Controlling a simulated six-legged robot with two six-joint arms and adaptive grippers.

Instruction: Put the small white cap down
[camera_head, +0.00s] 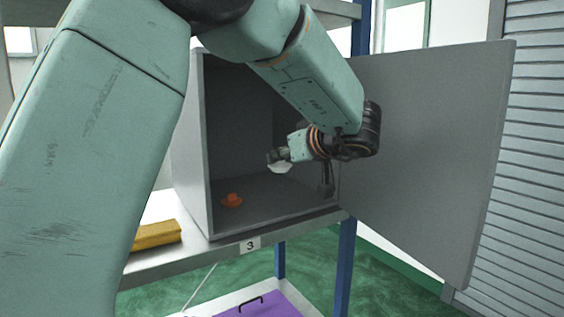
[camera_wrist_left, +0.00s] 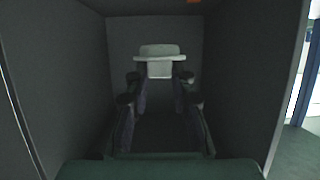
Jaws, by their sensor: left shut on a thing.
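The small white cap (camera_head: 281,168) is inside the open grey cabinet (camera_head: 204,150), above its floor. My left gripper (camera_head: 277,157) reaches into the cabinet and is shut on the cap. In the left wrist view the cap (camera_wrist_left: 160,51) sits between the tips of the two dark fingers (camera_wrist_left: 160,78), and the cabinet walls stand on both sides. My right gripper is not in view.
An orange piece (camera_head: 232,200) rests on the cabinet floor, left of my gripper. The cabinet door (camera_head: 430,150) stands open to the right. A yellow block (camera_head: 152,235) lies on the shelf outside. A purple thing with a black handle (camera_head: 262,304) is below.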

